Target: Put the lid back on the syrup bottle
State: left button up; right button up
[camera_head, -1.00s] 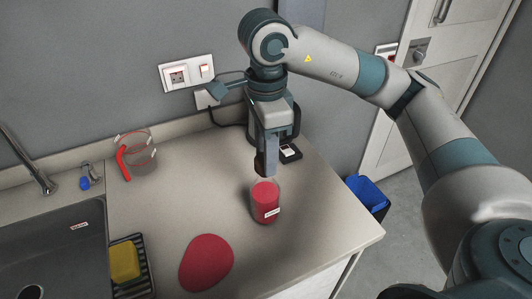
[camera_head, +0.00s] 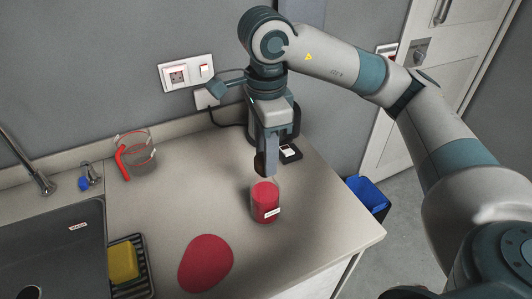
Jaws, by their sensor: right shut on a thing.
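The syrup bottle (camera_head: 265,205), a clear vessel with red contents and a small white label, stands upright on the counter. My right gripper (camera_head: 265,170) points down directly over the bottle's top, its fingertips at about the height of the rim. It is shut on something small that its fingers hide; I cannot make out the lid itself. I cannot tell whether the held thing touches the bottle. My left gripper is out of view.
A red round mat (camera_head: 206,262) lies on the counter left of the bottle. A clear jug with a red handle (camera_head: 137,158) stands at the back left. The sink (camera_head: 60,245) and a rack with a yellow sponge (camera_head: 123,262) are at the left. A dark appliance (camera_head: 290,153) stands behind the gripper.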

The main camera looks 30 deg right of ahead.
dwell(0.4)
jog(key=o, duration=1.6)
jog(key=shift+c, duration=0.2)
jog(key=shift+r, duration=0.15)
jog(key=shift+r+p, duration=2)
jog(key=shift+r, duration=1.35)
jog(key=shift+c, duration=0.6)
grip_shut()
jog(key=shift+f+b, duration=1.4)
